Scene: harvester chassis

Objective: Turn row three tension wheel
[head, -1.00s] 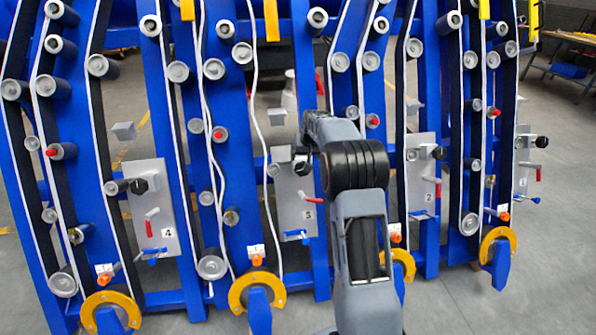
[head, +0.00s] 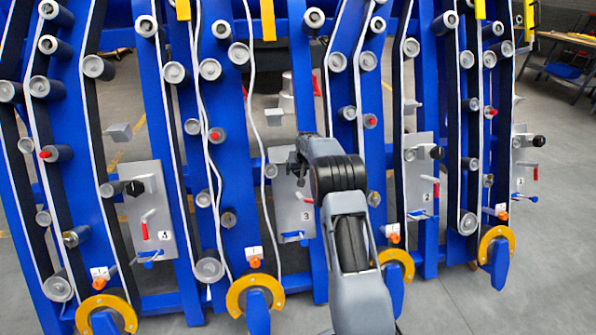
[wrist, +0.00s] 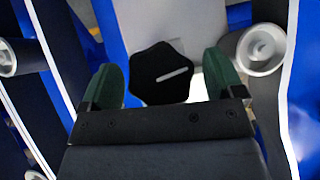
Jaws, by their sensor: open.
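The row three tension wheel is a black lobed knob (wrist: 162,74) with a white line across its face, tilted up to the right. It shows in the wrist view between the two green fingers of my gripper (wrist: 163,62), which is open. Gaps show between the knob and both fingers, so no grip is seen. In the head view my gripper (head: 297,161) is at the upper part of the grey plate marked 3 (head: 291,205) and hides the knob there. A red-handled lever (head: 304,197) sits lower on that plate.
Plate 4 (head: 157,232) with its black knob (head: 135,188) is to the left, and plate 2 (head: 417,192) is to the right. Grey rollers, belts and blue uprights crowd both sides. A pale roller (wrist: 260,48) stands close right of the fingers.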

